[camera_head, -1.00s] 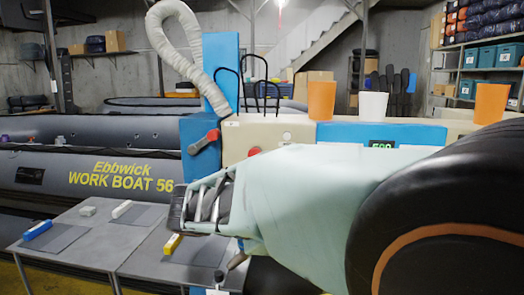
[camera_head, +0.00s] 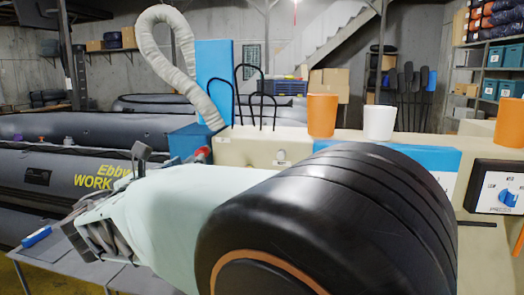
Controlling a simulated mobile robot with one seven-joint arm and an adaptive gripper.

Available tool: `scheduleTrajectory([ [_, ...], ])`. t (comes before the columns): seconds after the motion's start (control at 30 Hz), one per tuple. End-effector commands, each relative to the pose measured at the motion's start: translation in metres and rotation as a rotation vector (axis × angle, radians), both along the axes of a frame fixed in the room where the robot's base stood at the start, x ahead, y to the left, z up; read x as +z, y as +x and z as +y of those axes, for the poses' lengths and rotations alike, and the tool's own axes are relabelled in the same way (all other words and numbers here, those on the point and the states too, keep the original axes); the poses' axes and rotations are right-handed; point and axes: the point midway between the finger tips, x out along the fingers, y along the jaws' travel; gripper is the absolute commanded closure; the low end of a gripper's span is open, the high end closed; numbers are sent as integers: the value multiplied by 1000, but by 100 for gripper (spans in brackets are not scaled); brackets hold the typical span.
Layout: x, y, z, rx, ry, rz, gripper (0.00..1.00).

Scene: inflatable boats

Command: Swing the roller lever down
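A red lever handle (camera_head: 204,154) shows on the blue box (camera_head: 188,143) at the left end of the cream machine. Only a small part of the handle is visible; my pale arm covers the rest. I cannot tell its full angle. My gripper (camera_head: 78,228) is at the lower left, at the end of my pale arm, over the grey table and left of the lever. It appears apart from the lever. Its fingers are seen at a slant, so I cannot tell whether they are open or shut.
Orange cups (camera_head: 322,115) and a white cup (camera_head: 379,123) stand on the machine top (camera_head: 270,148). A panel with a blue knob (camera_head: 508,198) is at the right. The grey table (camera_head: 60,262) holds a blue item (camera_head: 37,236). A grey boat (camera_head: 60,180) lies behind.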

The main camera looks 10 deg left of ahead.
Motion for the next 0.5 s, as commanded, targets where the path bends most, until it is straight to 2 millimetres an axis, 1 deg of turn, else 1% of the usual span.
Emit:
scheduleTrajectory([
  [0.03,2,11,-2,-4,0,-1,61],
  [0.2,1,42,-5,-4,1,0,61],
  [0.33,1,58,-6,-4,1,0,61],
  [0.5,1,67,-6,-2,3,0,61],
])
